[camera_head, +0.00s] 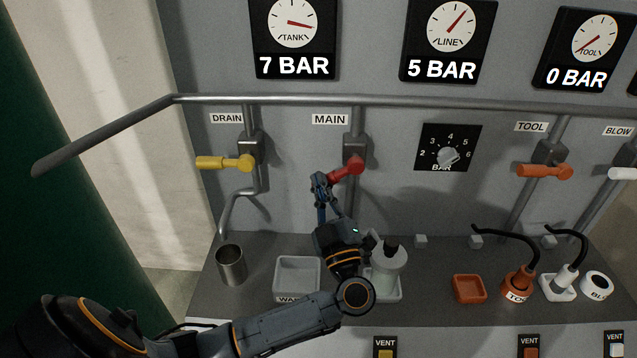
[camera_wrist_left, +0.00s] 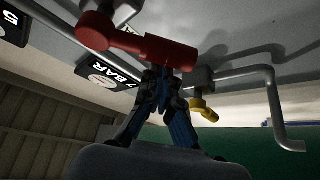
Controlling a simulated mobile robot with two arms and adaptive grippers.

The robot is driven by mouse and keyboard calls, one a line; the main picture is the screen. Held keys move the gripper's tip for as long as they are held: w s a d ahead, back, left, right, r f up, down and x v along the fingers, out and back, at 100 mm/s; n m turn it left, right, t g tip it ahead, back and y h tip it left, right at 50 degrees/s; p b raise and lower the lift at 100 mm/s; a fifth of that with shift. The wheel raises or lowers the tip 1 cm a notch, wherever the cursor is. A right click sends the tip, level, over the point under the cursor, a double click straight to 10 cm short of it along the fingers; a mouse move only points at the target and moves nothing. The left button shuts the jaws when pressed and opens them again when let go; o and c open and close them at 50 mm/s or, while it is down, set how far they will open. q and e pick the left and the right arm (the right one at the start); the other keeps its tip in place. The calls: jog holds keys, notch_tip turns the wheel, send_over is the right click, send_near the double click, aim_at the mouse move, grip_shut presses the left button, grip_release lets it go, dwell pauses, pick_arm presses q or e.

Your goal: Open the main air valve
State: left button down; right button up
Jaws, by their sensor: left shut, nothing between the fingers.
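The main valve has a red handle (camera_head: 346,170) on a dark valve body (camera_head: 355,147) under the MAIN label (camera_head: 329,119). The handle points left and slightly down from its pivot. My left gripper (camera_head: 319,180) is shut and empty, with its fingertips at the handle's free left end. In the left wrist view the red handle (camera_wrist_left: 140,46) crosses above the shut fingers of my left gripper (camera_wrist_left: 160,72). The fingertips are at or just under the handle's end; I cannot tell whether they touch. My right gripper is not in view.
The yellow drain handle (camera_head: 226,162) is left of the main valve, and the orange tool handle (camera_head: 545,170) is far right. A metal cup (camera_head: 231,266), a grey tray (camera_head: 297,277) and a white-grey bottle (camera_head: 389,268) stand on the shelf below. A pipe (camera_head: 400,102) runs above.

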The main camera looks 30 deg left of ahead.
pick_arm(q)
jog(key=shift+f, duration=0.1)
jog(key=shift+d+f+n+g, duration=0.15)
jog(key=shift+n+g, duration=0.15)
jog(key=shift+n, duration=0.3)
